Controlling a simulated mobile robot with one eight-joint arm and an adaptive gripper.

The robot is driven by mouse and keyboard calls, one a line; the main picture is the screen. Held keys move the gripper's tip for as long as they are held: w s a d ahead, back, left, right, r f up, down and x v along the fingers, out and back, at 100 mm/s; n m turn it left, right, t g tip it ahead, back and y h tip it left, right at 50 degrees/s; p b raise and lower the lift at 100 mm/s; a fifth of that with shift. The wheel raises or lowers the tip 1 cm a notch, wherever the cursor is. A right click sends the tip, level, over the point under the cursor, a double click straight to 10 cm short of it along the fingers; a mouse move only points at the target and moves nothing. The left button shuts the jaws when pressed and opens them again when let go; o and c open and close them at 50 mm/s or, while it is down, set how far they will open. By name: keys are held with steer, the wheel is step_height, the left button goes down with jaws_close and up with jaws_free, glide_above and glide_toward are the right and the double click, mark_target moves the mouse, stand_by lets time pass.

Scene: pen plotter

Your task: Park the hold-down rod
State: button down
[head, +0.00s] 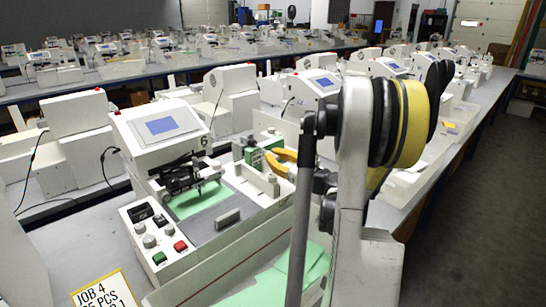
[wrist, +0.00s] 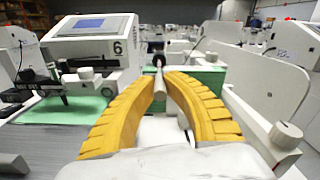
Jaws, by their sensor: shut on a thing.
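My gripper (wrist: 160,76) has two yellow ribbed fingers, closed at their tips on a slim pale grey rod (wrist: 159,88) with a dark round end. I take this to be the hold-down rod; most of it is hidden by the fingers. In the head view my gripper (head: 283,163) is at the right side of plotter 6 (head: 160,125), next to a green block (head: 252,157). The rod cannot be made out there. The plotter's black carriage (head: 190,177) stands over green paper (head: 200,200).
A grey block (head: 227,218) lies on the dark bed in front of the paper. A control panel (head: 160,238) with knobs and red and green buttons is at the left. A white wall with a round knob (wrist: 285,134) stands close right of my gripper. More plotters fill the benches behind.

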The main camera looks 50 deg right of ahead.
steer(key=shift+r+g+p, duration=0.4)
steer(key=shift+r+p, duration=0.45)
steer(key=shift+p, duration=0.35)
steer(key=r+g+p, duration=0.2)
steer(key=r+p, duration=0.1)
steer(key=p, duration=0.1)
steer(key=w+r+g+p, duration=0.1)
steer(key=r+g+p, duration=0.1)
steer(key=p, duration=0.3)
steer(key=w+r+g+y+p, duration=0.1)
steer(key=r+g+p, duration=0.1)
steer(key=r+p, duration=0.1)
steer(key=shift+w+d+r+p, duration=0.1)
steer(key=shift+w+r+p, duration=0.2)
steer(key=shift+p, duration=0.4)
steer(key=w+d+r+g+y+p, duration=0.1)
steer(key=w+r+g+p, duration=0.4)
steer(key=w+g+p, duration=0.5)
steer(key=shift+r+p, duration=0.4)
steer(key=shift+p, duration=0.05)
steer(key=shift+d, duration=0.1)
